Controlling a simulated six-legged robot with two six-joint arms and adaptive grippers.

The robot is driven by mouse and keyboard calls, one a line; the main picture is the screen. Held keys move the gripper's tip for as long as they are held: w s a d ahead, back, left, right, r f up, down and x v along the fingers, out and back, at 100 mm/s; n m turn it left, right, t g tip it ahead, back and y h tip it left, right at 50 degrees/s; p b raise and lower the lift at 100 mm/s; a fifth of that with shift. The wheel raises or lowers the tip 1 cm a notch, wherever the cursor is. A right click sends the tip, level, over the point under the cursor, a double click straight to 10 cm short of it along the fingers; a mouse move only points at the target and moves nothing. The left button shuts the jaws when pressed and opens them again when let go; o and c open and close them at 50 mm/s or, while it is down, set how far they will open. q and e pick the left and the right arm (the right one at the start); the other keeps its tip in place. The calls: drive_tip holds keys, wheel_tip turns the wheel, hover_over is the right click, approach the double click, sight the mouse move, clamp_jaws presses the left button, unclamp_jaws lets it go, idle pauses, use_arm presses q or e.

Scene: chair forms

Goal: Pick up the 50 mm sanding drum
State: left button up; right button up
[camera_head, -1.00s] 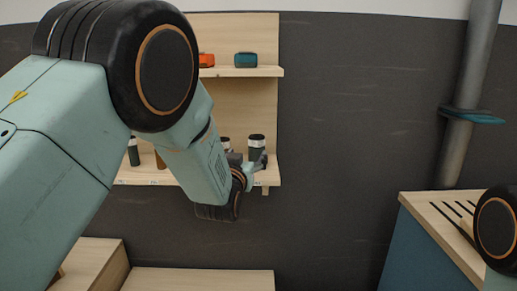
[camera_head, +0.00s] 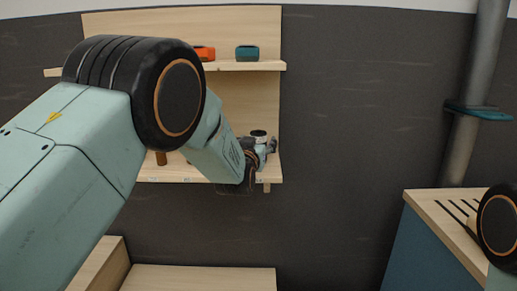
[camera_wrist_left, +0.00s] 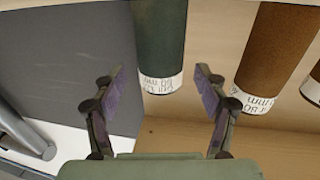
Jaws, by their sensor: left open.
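A dark green cylinder with a white printed band (camera_wrist_left: 160,82) shows in the left wrist view. Its small lettering is upside down, and I cannot read the size surely. My left gripper (camera_wrist_left: 158,72) is open, with one finger on each side of the cylinder's banded end and gaps showing between. In the head view my left gripper (camera_head: 266,147) is at the right end of the lower shelf, by a drum with a white-rimmed dark top (camera_head: 258,134). The gripper hides most of that drum. My right gripper is not in view.
A brown cylinder with a white band (camera_wrist_left: 262,70) stands close beside the green one. The lower shelf (camera_head: 160,174) has a front edge below the gripper. An orange item (camera_head: 205,53) and a teal item (camera_head: 247,52) sit on the upper shelf (camera_head: 225,66).

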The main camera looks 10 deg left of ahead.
use_arm(q)
drive_tip(key=shift+w+a, duration=0.1)
drive_tip(key=shift+w, duration=0.55)
drive_tip(key=c, duration=1.4)
drive_tip(key=shift+r, duration=0.1)
